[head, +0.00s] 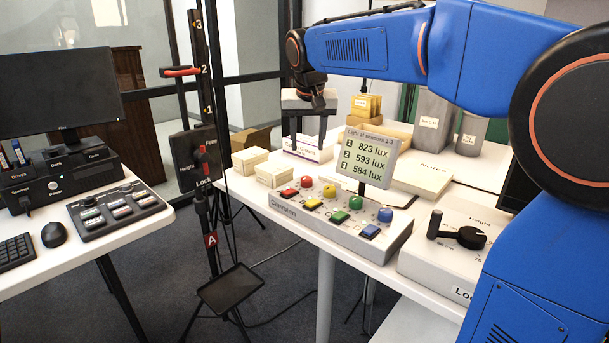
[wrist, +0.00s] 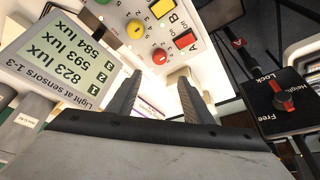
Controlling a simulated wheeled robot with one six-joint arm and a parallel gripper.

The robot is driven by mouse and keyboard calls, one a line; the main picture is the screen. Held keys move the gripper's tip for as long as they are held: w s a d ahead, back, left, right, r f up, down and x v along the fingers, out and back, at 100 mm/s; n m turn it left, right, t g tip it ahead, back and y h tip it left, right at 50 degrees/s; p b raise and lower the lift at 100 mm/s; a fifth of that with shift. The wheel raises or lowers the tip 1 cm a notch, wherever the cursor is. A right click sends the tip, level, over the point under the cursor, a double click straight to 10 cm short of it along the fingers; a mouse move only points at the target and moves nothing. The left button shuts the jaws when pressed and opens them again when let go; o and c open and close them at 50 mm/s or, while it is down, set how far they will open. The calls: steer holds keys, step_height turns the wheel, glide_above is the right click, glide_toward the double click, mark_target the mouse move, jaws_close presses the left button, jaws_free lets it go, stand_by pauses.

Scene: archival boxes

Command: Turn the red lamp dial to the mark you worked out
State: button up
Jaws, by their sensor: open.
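The red dial (head: 307,182) is a round knob at the left end of a row of red, yellow, green and blue knobs on a pale console (head: 330,225). In the wrist view the red dial (wrist: 158,56) shows beyond my fingertips, near a red square lettered A. My gripper (head: 309,133) points down behind the console, apart from the dial. Its two fingers (wrist: 160,78) are spread with nothing between them. Marks around the dial are too small to read. A display (head: 369,156) above the console reads 823, 593 and 584 lux for sensors 1, 2 and 3.
A stand with a Height lever panel (head: 195,158) rises left of the table. Small cream boxes (head: 250,160) lie behind the console's left end. A box with a black-handled dial (head: 460,236) stands right of the console. The display stands close to my gripper.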

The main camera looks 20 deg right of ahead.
mark_target(307, 178)
steer(key=x, duration=1.4)
steer(key=shift+d+f, duration=0.1)
steer(key=c, duration=1)
